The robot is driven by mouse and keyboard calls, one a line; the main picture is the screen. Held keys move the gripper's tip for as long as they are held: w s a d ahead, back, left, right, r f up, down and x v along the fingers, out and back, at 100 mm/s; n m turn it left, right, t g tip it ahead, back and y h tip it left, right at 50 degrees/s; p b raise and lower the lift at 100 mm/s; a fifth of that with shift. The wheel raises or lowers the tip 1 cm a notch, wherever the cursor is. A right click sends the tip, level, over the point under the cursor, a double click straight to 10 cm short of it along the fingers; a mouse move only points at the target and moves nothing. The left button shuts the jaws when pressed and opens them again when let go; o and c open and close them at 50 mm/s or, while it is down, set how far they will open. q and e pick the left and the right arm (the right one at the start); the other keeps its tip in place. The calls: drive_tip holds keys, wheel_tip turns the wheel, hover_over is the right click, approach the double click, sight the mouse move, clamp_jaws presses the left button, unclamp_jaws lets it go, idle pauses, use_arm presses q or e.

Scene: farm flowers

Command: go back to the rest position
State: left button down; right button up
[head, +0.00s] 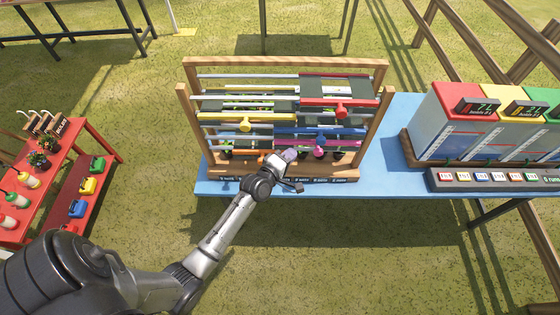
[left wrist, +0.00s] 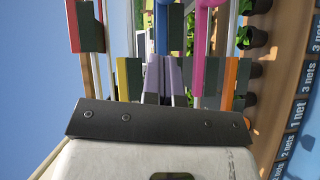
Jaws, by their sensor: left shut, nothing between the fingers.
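My left arm reaches in from the left in the head view. Its left gripper (head: 291,155) is at the lower front of the wooden rack (head: 185,110) on the blue table. In the left wrist view the fingers of the left gripper (left wrist: 165,75) are shut and empty, close in front of the coloured rods and dark panels. A magenta knob (head: 319,152) is just right of the gripper; a magenta rod also shows in the left wrist view (left wrist: 199,45). My right gripper is not in view.
The blue table (head: 400,125) carries the rack and, at right, bins with red (head: 445,95), yellow and green tops behind a button panel (head: 495,178). A red stand (head: 105,160) with bottles and small pots is at left. Open grass (head: 350,260) lies in front.

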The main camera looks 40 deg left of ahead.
use_arm(q)
drive_tip(key=shift+s+d+r, duration=0.1)
drive_tip(key=shift+s+r, duration=0.1)
drive_tip(key=shift+s, duration=1.8)
wheel_tip(320, 180, down, 4)
drive_tip(key=s+d+m+g+h, duration=0.1)
drive_tip(key=d+m+g+h, duration=0.1)
drive_tip(key=m+g, duration=0.35)
drive_tip(key=s+d+r+m+g+p, duration=0.2)
drive_tip(key=s+d+r+m+p, duration=0.1)
drive_tip(key=s, duration=0.6)
drive_tip(key=s+d+r+m+g+p, duration=0.3)
drive_tip(key=s+m, duration=0.3)
drive_tip(key=s, duration=0.3)
drive_tip(key=s+d+r+m+g+p, duration=0.2)
drive_tip(key=s+d+r+m+p, duration=0.2)
drive_tip(key=s, duration=0.5)
drive_tip(key=shift+r+m+g, duration=0.35)
drive_tip(key=shift+r+m, duration=0.25)
drive_tip(key=shift+m, duration=0.05)
